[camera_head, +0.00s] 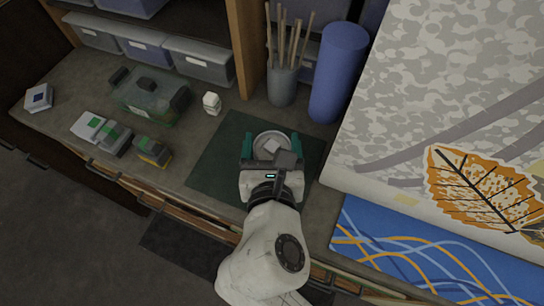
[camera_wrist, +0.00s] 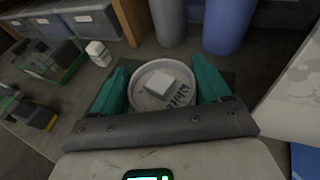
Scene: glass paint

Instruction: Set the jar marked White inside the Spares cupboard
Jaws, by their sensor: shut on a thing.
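A round pale jar (camera_head: 273,144) is at the dark green mat (camera_head: 215,165) on the worktop; I cannot tell whether it touches the mat. It also shows in the wrist view (camera_wrist: 150,99), with a whitish square on top and dark lettering on its near right side, too small to read surely. My gripper (camera_head: 274,148) has its teal fingers on either side of the jar and is shut on it. The fingers show in the wrist view (camera_wrist: 163,92) too. I see no cupboard labelled Spares in either view.
A green-trimmed clear box (camera_head: 150,95), a small white bottle (camera_head: 212,103) and several small boxes stand left. A pot of sticks (camera_head: 282,85) and a blue roll (camera_head: 338,75) stand behind the mat. A large patterned panel (camera_head: 430,80) blocks the right. Grey bins line the back.

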